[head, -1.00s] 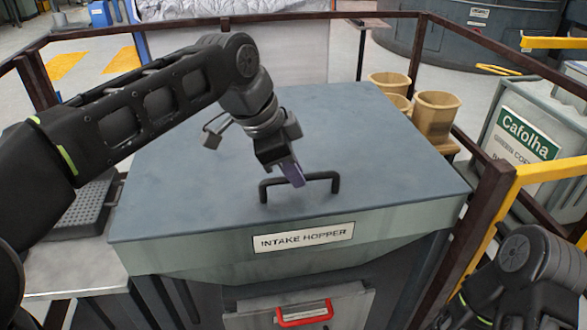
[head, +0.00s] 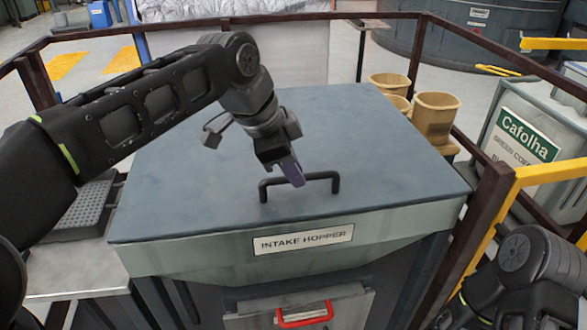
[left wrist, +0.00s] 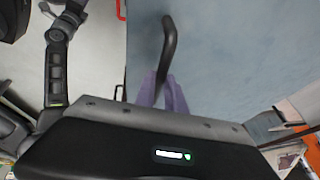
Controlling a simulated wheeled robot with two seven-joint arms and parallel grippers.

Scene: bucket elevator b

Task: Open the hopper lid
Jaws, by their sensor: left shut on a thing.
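The hopper lid (head: 200,165) is a flat grey-blue panel lying shut on the intake hopper (head: 210,262), whose front carries an "INTAKE HOPPER" label. A black bar handle (head: 335,184) stands up near the lid's front edge. My left gripper (head: 295,177) reaches down from above and is shut on the handle's bar near its middle. In the left wrist view the purple fingers (left wrist: 162,92) sit on either side of the dark handle (left wrist: 169,40), with the lid (left wrist: 230,60) behind. My right arm shows at the lower right, but its gripper fingers are not seen.
Brown railings (head: 400,14) surround the hopper at the back and right. Several tan buckets (head: 436,118) stand beyond the lid's right edge. A red handle (head: 304,316) is on the hopper's front below. A grey perforated tray (head: 80,215) lies at the left.

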